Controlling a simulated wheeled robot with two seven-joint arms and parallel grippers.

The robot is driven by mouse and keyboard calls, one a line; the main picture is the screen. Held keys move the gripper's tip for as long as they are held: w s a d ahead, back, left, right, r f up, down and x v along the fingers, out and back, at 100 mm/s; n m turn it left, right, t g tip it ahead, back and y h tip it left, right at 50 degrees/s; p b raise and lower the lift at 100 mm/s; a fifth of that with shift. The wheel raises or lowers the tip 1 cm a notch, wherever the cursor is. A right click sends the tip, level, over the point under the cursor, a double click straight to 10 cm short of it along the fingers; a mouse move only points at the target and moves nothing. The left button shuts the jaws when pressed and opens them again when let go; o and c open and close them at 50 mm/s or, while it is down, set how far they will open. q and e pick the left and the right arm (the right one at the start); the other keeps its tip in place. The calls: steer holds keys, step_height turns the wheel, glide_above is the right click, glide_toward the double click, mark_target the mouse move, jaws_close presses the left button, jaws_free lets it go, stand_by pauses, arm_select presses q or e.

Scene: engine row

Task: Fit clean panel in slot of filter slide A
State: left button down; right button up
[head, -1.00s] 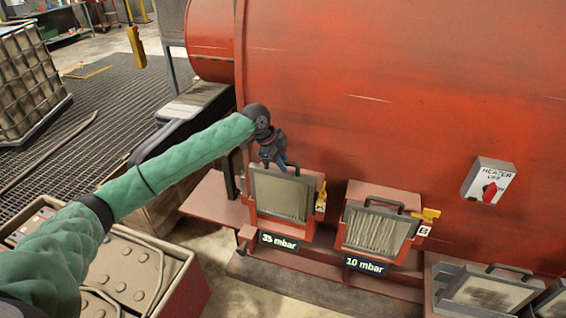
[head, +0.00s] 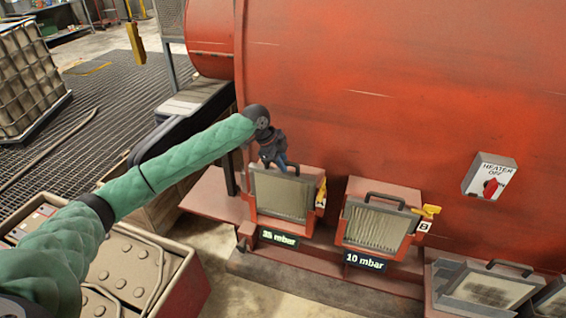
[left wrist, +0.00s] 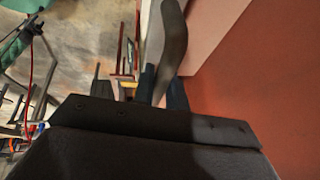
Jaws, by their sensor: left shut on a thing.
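The clean panel (head: 281,196), a pale framed filter with a dark top handle, sits in the left red filter slide (head: 318,207) on the big red housing. It looks upright and about flush with the slide, but its full seating depth cannot be told. My left gripper (head: 279,164) is shut on the panel's handle from above. In the left wrist view the dark handle (left wrist: 172,45) runs between my fingers (left wrist: 160,88). No letter shows clearly on this slide. Its display (head: 279,238) is blurred and seems to read 25 mbar. My right gripper is not in view.
A slide marked B (head: 382,222) with a ribbed panel and a 10 mbar display (head: 366,261) stands to the right. A yellow latch (head: 321,193) is beside the left slide. A dirty panel (head: 484,288) lies at lower right. A heater switch (head: 490,177) is on the housing.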

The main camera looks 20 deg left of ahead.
mark_target(280, 172)
arm_select(q)
steer(key=shift+f, duration=0.4)
steer(key=shift+f+b, duration=0.3)
steer(key=shift+f, duration=0.85)
steer(key=shift+a+f+b, duration=0.1)
steer(key=shift+f+b, duration=0.6)
steer(key=shift+f, duration=0.35)
steer(key=c, duration=1.3)
jaws_free()
steer(key=shift+c, duration=0.2)
steer(key=shift+f, duration=0.1)
steer(key=shift+s+f, duration=0.1)
